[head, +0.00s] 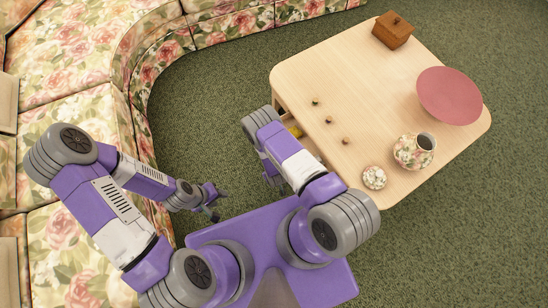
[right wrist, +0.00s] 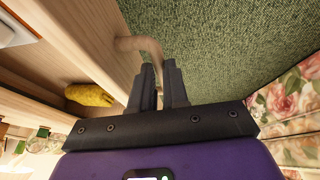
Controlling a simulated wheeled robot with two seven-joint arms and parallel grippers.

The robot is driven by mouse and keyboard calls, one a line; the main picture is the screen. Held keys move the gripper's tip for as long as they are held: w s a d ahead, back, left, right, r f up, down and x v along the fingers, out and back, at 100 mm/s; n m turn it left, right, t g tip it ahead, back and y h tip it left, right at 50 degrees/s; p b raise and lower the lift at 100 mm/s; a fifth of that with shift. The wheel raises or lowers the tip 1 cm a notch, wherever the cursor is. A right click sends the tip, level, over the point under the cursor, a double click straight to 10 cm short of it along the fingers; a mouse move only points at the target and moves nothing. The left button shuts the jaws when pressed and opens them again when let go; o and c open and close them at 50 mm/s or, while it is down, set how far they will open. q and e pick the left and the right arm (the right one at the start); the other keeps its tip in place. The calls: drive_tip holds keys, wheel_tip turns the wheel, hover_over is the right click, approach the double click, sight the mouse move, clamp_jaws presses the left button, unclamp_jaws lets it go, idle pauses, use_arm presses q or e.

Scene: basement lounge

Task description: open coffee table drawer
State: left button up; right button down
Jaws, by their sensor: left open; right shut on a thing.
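The coffee table (head: 385,65) is light wood with rounded corners, at the right of the head view. Its drawer front (right wrist: 95,40) shows in the right wrist view, with a curved wooden handle (right wrist: 150,46). The drawer stands at least partly open: a yellow thing (right wrist: 90,95) shows inside, behind the front. My right gripper (right wrist: 160,78) is shut on the handle. In the head view my right arm hides that gripper and most of the drawer. My left gripper (head: 218,205) is open and empty, over the carpet left of the table.
A curved floral sofa (head: 90,40) bounds the left. Green carpet (head: 215,90) lies clear between.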

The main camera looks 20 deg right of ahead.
drive_tip(key=c, duration=1.4)
unclamp_jaws()
drive_tip(key=p+v, duration=0.3)
drive_tip(key=v, duration=0.4)
drive_tip(key=shift+r, duration=0.25)
drive_tip(key=shift+s, duration=0.1)
drive_tip(key=s+a+r+m+g+y, duration=0.1)
drive_tip(key=s+r, duration=0.1)
drive_tip(key=r, duration=0.5)
drive_tip(key=s+a+r+m+g+y+p, duration=0.1)
drive_tip(key=s+r+m+y, duration=0.1)
drive_tip(key=r, duration=0.5)
drive_tip(key=s+a+r+m+g+y+p, duration=0.1)
drive_tip(key=s+a+r+m+g+y, duration=0.1)
drive_tip(key=r, duration=0.5)
drive_tip(key=shift+s+r, duration=0.2)
drive_tip(key=shift+s, duration=0.15)
